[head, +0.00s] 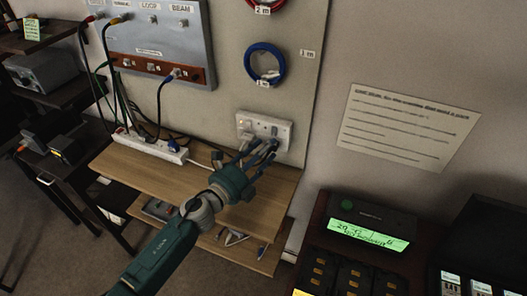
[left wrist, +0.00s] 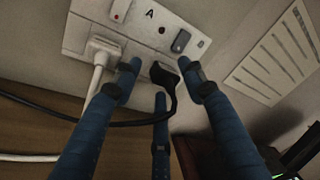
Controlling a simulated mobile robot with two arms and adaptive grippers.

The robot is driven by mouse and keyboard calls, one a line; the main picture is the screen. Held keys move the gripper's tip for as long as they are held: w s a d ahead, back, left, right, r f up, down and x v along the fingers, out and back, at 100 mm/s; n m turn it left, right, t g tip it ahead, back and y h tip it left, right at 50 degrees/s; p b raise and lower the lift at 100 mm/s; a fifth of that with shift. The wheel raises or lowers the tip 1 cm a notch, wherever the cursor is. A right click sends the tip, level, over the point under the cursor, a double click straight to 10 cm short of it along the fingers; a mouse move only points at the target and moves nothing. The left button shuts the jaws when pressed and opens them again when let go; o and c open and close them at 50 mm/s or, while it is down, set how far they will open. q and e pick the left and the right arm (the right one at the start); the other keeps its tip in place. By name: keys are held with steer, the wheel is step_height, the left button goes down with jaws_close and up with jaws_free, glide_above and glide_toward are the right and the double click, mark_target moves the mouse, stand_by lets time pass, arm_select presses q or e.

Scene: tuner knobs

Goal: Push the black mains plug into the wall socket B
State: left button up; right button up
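The white double wall socket (head: 265,131) is on the wall above the wooden shelf; it also shows in the left wrist view (left wrist: 216,48), marked A near its top. A white plug (left wrist: 102,50) sits in its left part. The black mains plug (left wrist: 164,76) is at the socket face, right of the white plug, its cable curving down and left. I cannot tell whether its pins are fully in. My left gripper (head: 266,146) is at the socket, its fingers (left wrist: 158,76) spread around the black plug, with a gap at the left finger. Label B is not readable. My right gripper is not in view.
A white power strip (head: 150,146) with several cables lies on the wooden shelf (head: 135,165), left of my arm. A blue cable coil (head: 264,65) hangs above the socket. A device with a green display (head: 368,236) stands at the lower right.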

arm_select(q)
steer(key=v, duration=1.2)
stand_by(0.4)
